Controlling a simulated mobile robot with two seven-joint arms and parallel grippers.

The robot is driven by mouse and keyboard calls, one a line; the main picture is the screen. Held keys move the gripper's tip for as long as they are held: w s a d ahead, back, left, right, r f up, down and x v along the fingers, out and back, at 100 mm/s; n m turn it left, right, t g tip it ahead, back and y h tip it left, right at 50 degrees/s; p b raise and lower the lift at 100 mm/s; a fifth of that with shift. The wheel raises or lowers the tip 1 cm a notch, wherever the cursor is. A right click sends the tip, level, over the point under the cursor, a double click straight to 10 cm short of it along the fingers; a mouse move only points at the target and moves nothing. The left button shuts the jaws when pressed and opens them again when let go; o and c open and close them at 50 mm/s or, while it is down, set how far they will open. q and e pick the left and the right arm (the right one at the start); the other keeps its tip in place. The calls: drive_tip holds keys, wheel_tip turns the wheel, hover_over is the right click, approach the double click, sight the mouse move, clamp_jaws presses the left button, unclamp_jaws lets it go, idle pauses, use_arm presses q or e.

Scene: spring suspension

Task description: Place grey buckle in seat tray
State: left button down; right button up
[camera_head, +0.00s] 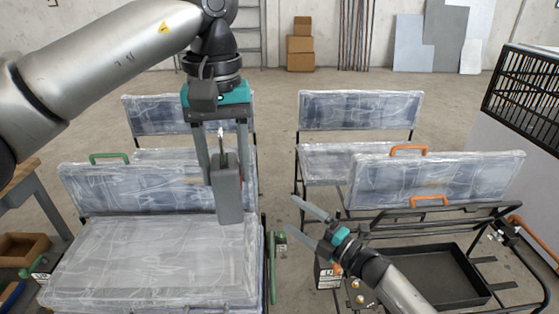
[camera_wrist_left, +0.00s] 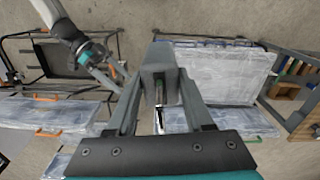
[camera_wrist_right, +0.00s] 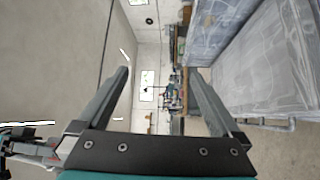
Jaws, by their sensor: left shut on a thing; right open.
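The grey buckle (camera_head: 228,194) is a grey block with a metal tongue on top, hanging upright from my left gripper (camera_head: 226,153). It is above the left wrapped seat. My left gripper is shut on it; in the left wrist view the buckle (camera_wrist_left: 155,55) shows between the fingers. A black, shallow, empty tray (camera_head: 465,290) sits in the bare seat frame at the right, likely the seat tray; it also shows in the left wrist view (camera_wrist_left: 62,60). My right gripper (camera_head: 292,219) is open and empty, left of that frame, with its fingers pointing left.
A plastic-wrapped seat (camera_head: 150,265) stands at the left front, with two more wrapped seats behind. An orange-handled backrest (camera_head: 435,182) rises behind the tray. A cage-topped cabinet (camera_head: 525,95) stands at the right. Cardboard boxes (camera_head: 300,55) are by the wall. An aisle separates the seat rows.

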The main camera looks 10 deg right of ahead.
drive_tip(key=s+a+r+n+g+y, duration=0.1)
drive_tip(key=a+r+n+g+y, duration=0.25)
drive_tip(key=r+n, duration=0.35)
drive_tip(key=s+a+r+n+g+y, duration=0.2)
drive_tip(key=r+n+g+y, duration=0.15)
drive_tip(key=r+n, duration=0.4)
drive_tip(key=s+a+r+n+g+h, duration=0.1)
drive_tip(key=s+r+n+g+h, duration=0.6)
drive_tip(key=n, duration=0.8)
drive_tip(key=a+f+y, duration=0.1)
drive_tip(key=a+f, duration=0.1)
drive_tip(key=a, duration=0.9)
drive_tip(key=shift+s+g+y, duration=0.4)
drive_tip(key=shift+f, duration=0.1)
drive_tip(key=shift+c, duration=0.2)
